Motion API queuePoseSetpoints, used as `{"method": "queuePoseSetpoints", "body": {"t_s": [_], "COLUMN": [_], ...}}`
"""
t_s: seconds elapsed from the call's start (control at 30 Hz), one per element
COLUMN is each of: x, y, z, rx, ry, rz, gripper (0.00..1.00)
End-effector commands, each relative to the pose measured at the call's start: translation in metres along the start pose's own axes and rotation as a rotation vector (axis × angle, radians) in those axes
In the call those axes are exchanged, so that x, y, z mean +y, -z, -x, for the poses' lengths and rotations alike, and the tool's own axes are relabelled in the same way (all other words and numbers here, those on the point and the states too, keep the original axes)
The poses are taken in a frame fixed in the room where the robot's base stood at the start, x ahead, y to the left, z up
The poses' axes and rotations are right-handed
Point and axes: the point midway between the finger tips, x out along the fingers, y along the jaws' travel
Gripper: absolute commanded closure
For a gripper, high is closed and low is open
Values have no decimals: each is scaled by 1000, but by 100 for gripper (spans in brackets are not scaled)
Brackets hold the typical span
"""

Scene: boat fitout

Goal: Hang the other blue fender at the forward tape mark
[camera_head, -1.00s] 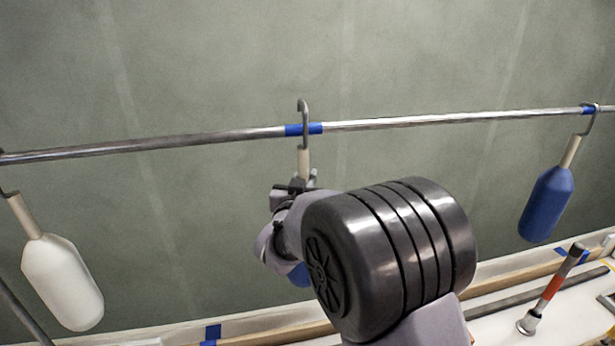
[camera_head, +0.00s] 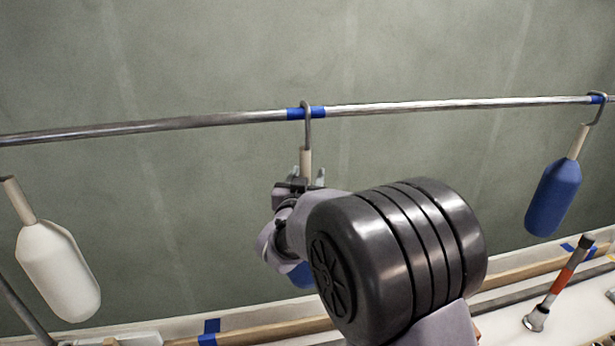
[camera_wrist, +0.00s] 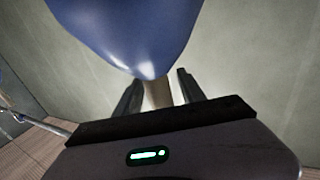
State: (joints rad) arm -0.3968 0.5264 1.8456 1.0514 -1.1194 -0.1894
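One blue fender hangs by its hook at the right end of the rail, by a blue tape mark (camera_head: 595,99); its blue body (camera_head: 553,197) is clear of my gripper. The other blue fender's grey hook (camera_head: 307,128) loops over the rail (camera_head: 420,106) at the middle blue tape mark (camera_head: 293,113). Its pale neck (camera_head: 306,160) runs down between the fingers of my gripper (camera_head: 305,178). Its blue body is mostly hidden behind my arm, but fills the top of the wrist view (camera_wrist: 130,35). My gripper's fingers stand apart around the neck, with a visible gap.
A white fender (camera_head: 58,272) hangs at the left. Below the rail lies a ledge with wooden strips, blue tape (camera_head: 209,332) and a tool with an orange band (camera_head: 556,283). The green-grey wall is close behind the rail.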

Motion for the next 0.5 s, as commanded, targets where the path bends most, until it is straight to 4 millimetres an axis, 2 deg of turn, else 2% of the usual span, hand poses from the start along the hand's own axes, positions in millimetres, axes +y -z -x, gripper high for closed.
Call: {"method": "queuePoseSetpoints", "body": {"t_s": [0.33, 0.43, 0.5], "x": [0, -1, -2], "y": [-1, -1, 0], "z": [5, 24, 44], "rx": [-3, -3, -3], "ry": [1, 3, 4], "rz": [0, 2, 2], "gripper": [52, 52, 52]}}
